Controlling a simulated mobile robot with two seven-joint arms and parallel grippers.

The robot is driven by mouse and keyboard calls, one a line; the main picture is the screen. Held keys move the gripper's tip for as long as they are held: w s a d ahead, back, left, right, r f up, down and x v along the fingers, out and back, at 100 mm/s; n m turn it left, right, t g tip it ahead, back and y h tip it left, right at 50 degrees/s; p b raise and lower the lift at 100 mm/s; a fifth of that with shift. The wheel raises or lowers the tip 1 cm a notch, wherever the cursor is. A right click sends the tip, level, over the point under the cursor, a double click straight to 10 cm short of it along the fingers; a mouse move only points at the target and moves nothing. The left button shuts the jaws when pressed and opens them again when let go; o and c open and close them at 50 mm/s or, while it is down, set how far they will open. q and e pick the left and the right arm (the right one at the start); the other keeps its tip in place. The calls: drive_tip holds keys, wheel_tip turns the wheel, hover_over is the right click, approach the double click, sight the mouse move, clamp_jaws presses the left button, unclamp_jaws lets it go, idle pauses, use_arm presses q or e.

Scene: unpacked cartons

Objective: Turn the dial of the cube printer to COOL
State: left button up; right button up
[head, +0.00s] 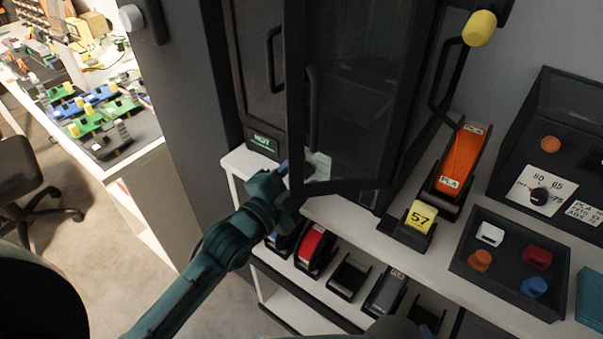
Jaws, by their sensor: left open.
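The cube printer (235,75) is a tall dark cabinet with a glass-panelled door (350,90) at its front. A small green display (263,142) low on its left side reads HOT. A pale plate (319,165) shows low down, partly behind my gripper; it may belong to the printer's dial, but I cannot make out a knob or the word COOL. My left gripper (287,172) is open at the left edge of this plate. Whether it touches anything there is unclear. My right gripper is not in view.
Right of the printer, an orange PLA spool (462,158) and a yellow 57 block (421,216) stand on the white shelf. A dark tray (480,257) holds small coloured pieces. A black box with another dial (539,195) stands behind.

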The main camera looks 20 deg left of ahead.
use_arm(q)
drive_tip(key=shift+w, duration=0.1)
drive_tip(key=shift+c, duration=0.5)
drive_tip(key=c, duration=0.9)
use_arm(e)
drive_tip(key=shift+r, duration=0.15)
